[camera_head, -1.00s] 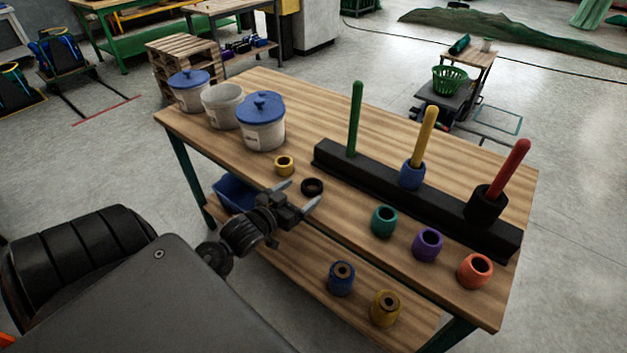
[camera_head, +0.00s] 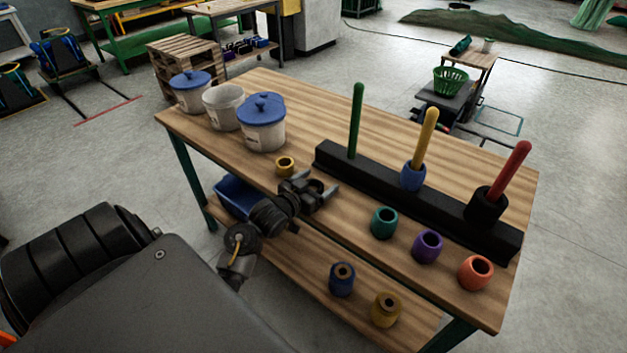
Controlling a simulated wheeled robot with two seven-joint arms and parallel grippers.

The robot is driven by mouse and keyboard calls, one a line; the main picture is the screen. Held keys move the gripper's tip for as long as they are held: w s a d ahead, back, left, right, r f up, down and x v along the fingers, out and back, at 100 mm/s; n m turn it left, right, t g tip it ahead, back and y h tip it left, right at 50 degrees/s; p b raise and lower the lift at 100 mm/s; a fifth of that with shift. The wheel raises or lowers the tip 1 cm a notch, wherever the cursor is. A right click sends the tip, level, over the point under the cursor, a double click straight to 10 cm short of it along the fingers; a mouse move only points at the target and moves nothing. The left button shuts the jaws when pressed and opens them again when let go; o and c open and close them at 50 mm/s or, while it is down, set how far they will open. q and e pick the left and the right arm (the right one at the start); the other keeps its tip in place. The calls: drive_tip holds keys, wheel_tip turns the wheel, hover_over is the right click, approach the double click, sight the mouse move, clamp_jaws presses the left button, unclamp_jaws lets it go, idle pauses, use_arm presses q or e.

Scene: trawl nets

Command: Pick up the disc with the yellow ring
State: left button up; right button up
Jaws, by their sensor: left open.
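A small yellow ring-shaped piece (camera_head: 285,164) with a dark hole lies on the wooden table top, in front of the lidded buckets. A black ring-shaped piece (camera_head: 316,186) lies just to its right. My left gripper (camera_head: 321,189) is open over the table's near edge, to the right of the yellow piece and apart from it. Its fingers are at the black piece and partly hide it; I cannot tell whether they touch it. My right gripper is out of view.
A black rack (camera_head: 440,204) carries green, yellow and red pegs. Green (camera_head: 384,222), purple (camera_head: 428,245) and orange (camera_head: 475,272) rollers stand in front. Buckets (camera_head: 262,135) stand back left. A lower shelf (camera_head: 300,262) holds blue and yellow rollers.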

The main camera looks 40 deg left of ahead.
use_arm(q)
drive_tip(key=shift+c, duration=0.4)
drive_tip(key=c, duration=1)
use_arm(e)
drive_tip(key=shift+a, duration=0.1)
